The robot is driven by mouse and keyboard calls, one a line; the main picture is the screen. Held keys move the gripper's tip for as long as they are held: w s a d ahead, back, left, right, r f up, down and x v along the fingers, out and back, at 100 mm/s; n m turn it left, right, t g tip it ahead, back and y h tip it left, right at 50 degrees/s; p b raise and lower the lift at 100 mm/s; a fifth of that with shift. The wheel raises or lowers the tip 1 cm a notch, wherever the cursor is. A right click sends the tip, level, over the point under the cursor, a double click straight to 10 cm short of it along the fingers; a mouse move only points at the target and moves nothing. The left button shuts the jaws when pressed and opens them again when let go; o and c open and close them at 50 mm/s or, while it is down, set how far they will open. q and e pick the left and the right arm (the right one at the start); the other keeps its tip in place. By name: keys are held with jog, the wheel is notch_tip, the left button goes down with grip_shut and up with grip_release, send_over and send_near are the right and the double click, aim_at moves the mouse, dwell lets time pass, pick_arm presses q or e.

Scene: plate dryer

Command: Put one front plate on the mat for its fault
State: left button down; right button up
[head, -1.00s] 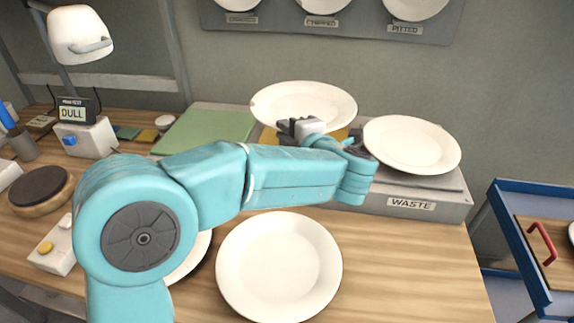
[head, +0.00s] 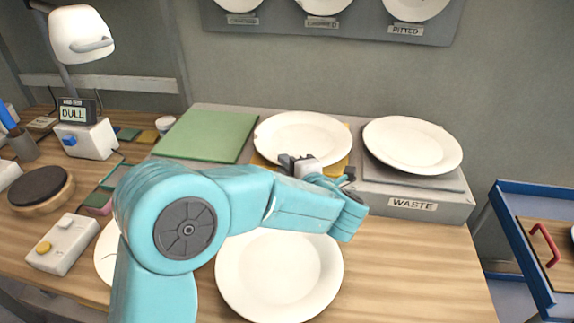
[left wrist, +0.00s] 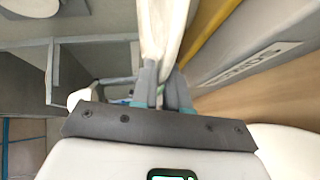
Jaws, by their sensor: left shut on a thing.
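My left gripper (head: 288,163) is shut on the near rim of a white plate (head: 303,132). The plate is nearly level, low over the yellow mat (head: 344,163); I cannot tell whether it touches. In the left wrist view the plate (left wrist: 160,30) is edge-on between the fingers (left wrist: 160,92). The green mat (head: 207,135) is bare. Another white plate (head: 412,144) lies on the grey mat (head: 440,181) above the WASTE label (head: 411,204). One front plate (head: 280,280) lies on the wooden table; another (head: 105,252) is partly hidden by my arm. My right gripper is not in view.
A wall board (head: 330,30) carries sample plates with labels, one reading PITTED. A small sign (head: 74,112) reads DULL. A lamp (head: 76,33), a button box (head: 62,245) and a round stand (head: 40,187) are at left. A blue cart (head: 530,240) stands at right.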

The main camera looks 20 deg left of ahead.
pick_arm(q)
jog(key=c, duration=1.1)
grip_release()
jog(key=shift+d+r, duration=0.15)
jog(key=shift+d, duration=0.1)
jog(key=v, duration=1.1)
jog(key=shift+s+d, duration=0.15)
jog(key=shift+s, duration=0.15)
